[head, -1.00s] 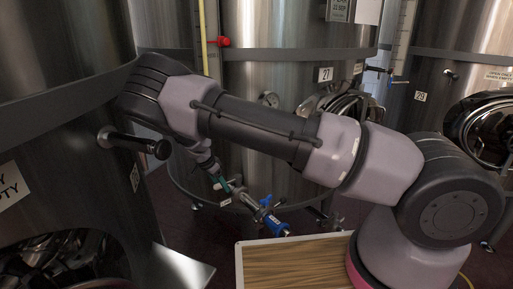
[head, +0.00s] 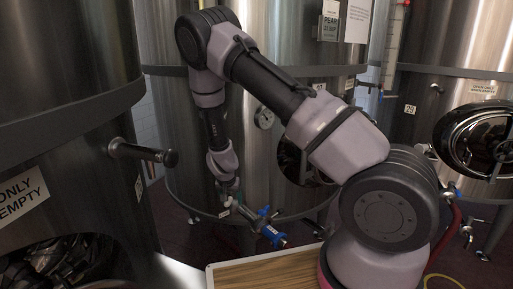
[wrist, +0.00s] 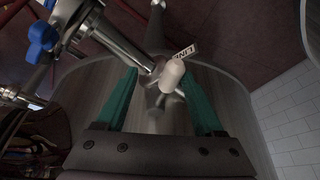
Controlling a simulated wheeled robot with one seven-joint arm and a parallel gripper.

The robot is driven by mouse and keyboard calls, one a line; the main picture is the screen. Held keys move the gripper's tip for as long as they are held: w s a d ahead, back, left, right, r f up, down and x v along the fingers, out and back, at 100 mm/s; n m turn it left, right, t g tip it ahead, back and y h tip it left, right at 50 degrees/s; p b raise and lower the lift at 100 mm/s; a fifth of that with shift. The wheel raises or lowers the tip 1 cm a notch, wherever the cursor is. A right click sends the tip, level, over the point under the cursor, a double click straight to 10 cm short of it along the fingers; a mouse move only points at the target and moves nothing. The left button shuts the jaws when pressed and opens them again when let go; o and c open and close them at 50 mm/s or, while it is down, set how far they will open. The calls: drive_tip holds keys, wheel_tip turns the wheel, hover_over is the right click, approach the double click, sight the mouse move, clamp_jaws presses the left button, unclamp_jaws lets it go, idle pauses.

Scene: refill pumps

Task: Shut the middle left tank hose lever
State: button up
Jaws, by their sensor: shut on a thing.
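A steel tank (head: 185,110) stands in the middle of the head view, with a pipe outlet low on its front. The hose lever has a pale rounded knob (wrist: 173,74) in the wrist view, in front of a metal pipe fitting. My gripper (wrist: 162,80) has teal fingers on both sides of the lever and is shut on it. In the head view my gripper (head: 230,196) points down at the outlet, and the exact contact is too small to see. A blue-handled valve (head: 272,236) sits on the outlet; its blue handle (wrist: 42,37) also shows in the wrist view.
A dark tank (head: 60,130) with a protruding handle (head: 142,152) stands close at left. Another tank (head: 450,120) with a round hatch (head: 475,140) stands at right. A wooden-topped surface (head: 265,272) lies at the front. A label (wrist: 186,52) hangs near the lever.

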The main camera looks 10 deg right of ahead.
drive_tip(key=d+n+y, duration=0.1)
drive_tip(key=d+n, duration=0.1)
drive_tip(key=n, duration=0.1)
drive_tip(key=d+n+y, duration=0.1)
drive_tip(key=d+n, duration=0.2)
drive_tip(key=shift+s+d, duration=0.2)
drive_tip(key=shift+d, duration=0.1)
drive_tip(key=shift+w+d+n+y, duration=0.2)
drive_tip(key=shift+d+n+y, duration=0.15)
drive_tip(key=shift+d+n, duration=0.2)
drive_tip(key=shift+w+d+n+y, duration=0.15)
drive_tip(key=shift+d+n+y, duration=0.25)
drive_tip(key=shift+n, duration=0.25)
drive_tip(key=shift+d+r+n, duration=0.15)
drive_tip(key=shift+r+n, duration=0.15)
drive_tip(key=shift+r, duration=0.05)
drive_tip(key=s+d+r+m, duration=0.1)
drive_tip(key=s+d+r, duration=0.1)
drive_tip(key=r, duration=0.9)
drive_tip(key=s+d+r+m, duration=0.1)
drive_tip(key=s+d+r, duration=0.1)
drive_tip(key=r, duration=0.9)
drive_tip(key=shift+s+r+h, duration=0.35)
drive_tip(key=shift+s+h, duration=0.1)
drive_tip(key=shift+s, duration=0.3)
